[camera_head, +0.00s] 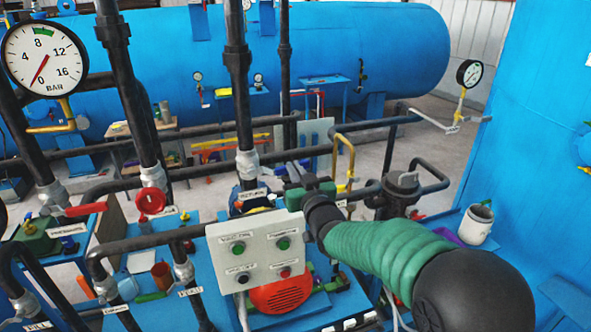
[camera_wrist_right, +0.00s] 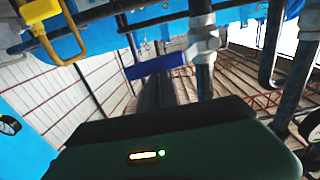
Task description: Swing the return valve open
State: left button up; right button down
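The return valve (camera_head: 247,165) is a grey valve body on a dark vertical pipe, above a white RETURN label (camera_head: 252,194). In the right wrist view a pale valve body (camera_wrist_right: 203,45) with a blue lever (camera_wrist_right: 155,66) sits on a dark pipe, likely this same valve. The lever lies roughly across the pipe there. My right gripper (camera_head: 292,172) is just right of the return valve in the head view, with its dark fingers pointing away from me. In the wrist view the fingers end close to the blue lever; contact and finger gap are unclear. My left gripper is out of view.
A control panel (camera_head: 258,250) with several buttons stands below my right gripper. A red-handled valve (camera_head: 151,201) and another red lever (camera_head: 85,209) are to the left. Vertical dark pipes crowd the left and middle. A blue tank wall (camera_head: 530,130) bounds the right.

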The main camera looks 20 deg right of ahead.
jog(key=shift+w+d+r, duration=0.15)
jog(key=shift+d, duration=0.15)
dwell(0.5)
